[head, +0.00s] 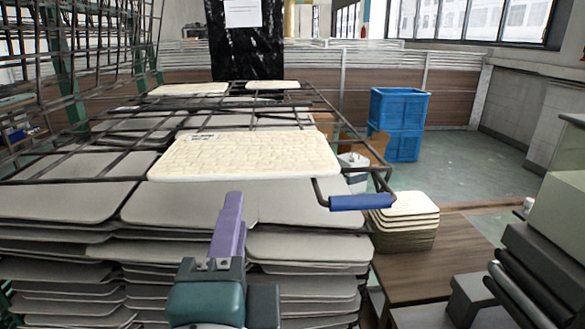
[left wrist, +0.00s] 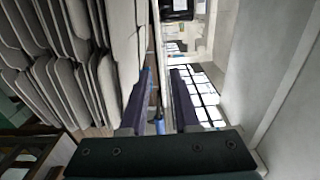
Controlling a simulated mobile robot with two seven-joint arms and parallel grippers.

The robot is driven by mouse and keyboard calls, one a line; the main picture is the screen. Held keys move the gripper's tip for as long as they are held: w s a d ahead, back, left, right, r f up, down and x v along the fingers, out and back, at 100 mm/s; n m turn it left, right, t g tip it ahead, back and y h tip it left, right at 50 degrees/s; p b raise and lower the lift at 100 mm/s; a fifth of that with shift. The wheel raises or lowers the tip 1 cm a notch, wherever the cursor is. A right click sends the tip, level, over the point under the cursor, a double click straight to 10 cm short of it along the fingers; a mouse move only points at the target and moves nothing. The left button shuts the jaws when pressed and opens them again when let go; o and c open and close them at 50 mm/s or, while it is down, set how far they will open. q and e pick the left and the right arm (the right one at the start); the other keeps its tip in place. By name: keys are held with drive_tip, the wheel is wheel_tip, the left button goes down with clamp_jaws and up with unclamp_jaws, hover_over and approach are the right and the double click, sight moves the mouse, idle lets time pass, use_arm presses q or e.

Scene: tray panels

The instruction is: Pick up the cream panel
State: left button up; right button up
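The cream panel (head: 245,155) lies flat on the wire rack (head: 90,181), on top of the tray stacks, with a small printed label at its back left corner. Two smaller-looking cream panels lie farther back, at left (head: 188,90) and right (head: 272,85). My left gripper (head: 230,205) is in front of the near cream panel and apart from it in the picture. In the left wrist view its two purple fingers (left wrist: 160,80) stand apart with nothing gripped between them. My right gripper is not clearly visible in either view.
Grey panel stacks (head: 190,204) fill the area under the rack. A blue handle (head: 361,202) sticks out at the rack's right front. A stack of cream panels (head: 405,208) stands on a brown table (head: 430,268). Blue crates (head: 398,125) stand on the floor behind.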

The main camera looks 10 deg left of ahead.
sight(243, 178)
use_arm(q)
drive_tip(key=shift+b+x, duration=1.2)
drive_tip(key=shift+x, duration=3.45)
drive_tip(key=shift+c, duration=0.2)
clamp_jaws()
wheel_tip(243, 178, up, 3)
drive_tip(key=shift+f+p, duration=0.2)
drive_tip(key=shift+p, duration=0.9)
